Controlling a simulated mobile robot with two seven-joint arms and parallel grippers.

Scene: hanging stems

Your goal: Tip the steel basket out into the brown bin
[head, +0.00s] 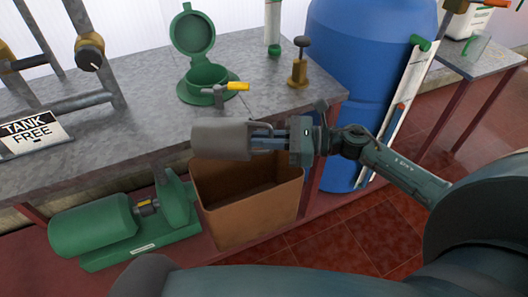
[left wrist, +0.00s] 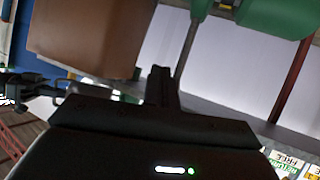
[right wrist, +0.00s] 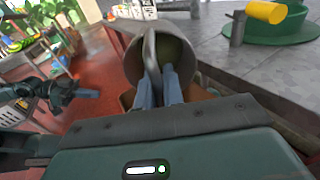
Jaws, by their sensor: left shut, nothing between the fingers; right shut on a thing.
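The steel basket (head: 221,139) is a grey cylinder lying about level on its side. It is held just above the back part of the brown bin (head: 250,222). My right gripper (head: 268,142) is shut on the basket at its right end.
The grey bench (head: 130,120) runs behind the bin, with a green open-lidded pot (head: 205,85) and a brass stand (head: 298,70) on it. A green pump (head: 95,230) is left of the bin. A blue barrel (head: 350,70) stands right. Red floor is clear in front.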

